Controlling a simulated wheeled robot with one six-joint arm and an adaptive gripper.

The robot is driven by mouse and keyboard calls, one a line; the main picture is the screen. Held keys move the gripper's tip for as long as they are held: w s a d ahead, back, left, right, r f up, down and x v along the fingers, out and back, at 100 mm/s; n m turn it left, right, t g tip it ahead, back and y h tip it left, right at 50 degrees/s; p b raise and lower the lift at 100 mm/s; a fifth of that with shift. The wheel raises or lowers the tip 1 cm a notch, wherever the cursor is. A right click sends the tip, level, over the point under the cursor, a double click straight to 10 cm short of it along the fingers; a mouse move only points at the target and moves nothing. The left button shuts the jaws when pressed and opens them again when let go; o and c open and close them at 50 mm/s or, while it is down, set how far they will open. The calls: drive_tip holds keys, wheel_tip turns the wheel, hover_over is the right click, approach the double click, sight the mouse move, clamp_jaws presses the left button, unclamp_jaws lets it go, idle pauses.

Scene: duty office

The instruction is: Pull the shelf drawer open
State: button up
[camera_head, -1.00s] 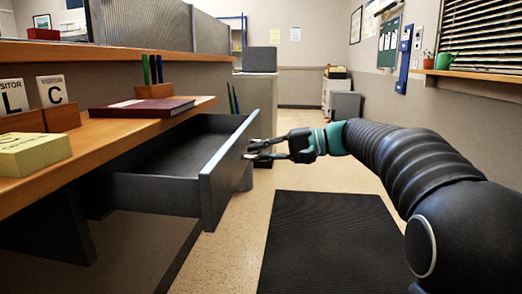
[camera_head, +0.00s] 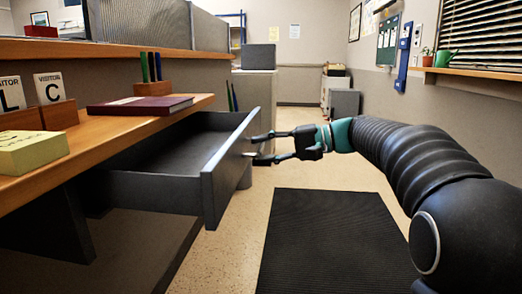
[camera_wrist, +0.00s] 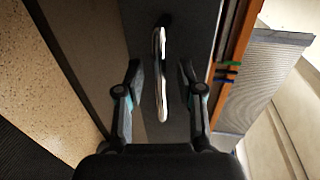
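The dark grey shelf drawer (camera_head: 225,172) stands pulled out from under the wooden counter, and its empty inside shows in the head view. Its front panel (camera_wrist: 178,30) fills the middle of the wrist view, with a shiny bar handle (camera_wrist: 160,70) on it. My gripper (camera_head: 262,147) is at the front panel from the right. In the wrist view my gripper (camera_wrist: 160,75) has its fingers spread, one on each side of the handle, with gaps between fingers and handle. It holds nothing.
The wooden counter (camera_head: 125,130) above the drawer carries a dark red book (camera_head: 140,106), a pen holder (camera_head: 152,88), letter cards and a yellow note block (camera_head: 32,150). A black floor mat (camera_head: 325,240) lies right of the drawer. The aisle floor beyond is clear.

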drive_tip(key=v, duration=1.1)
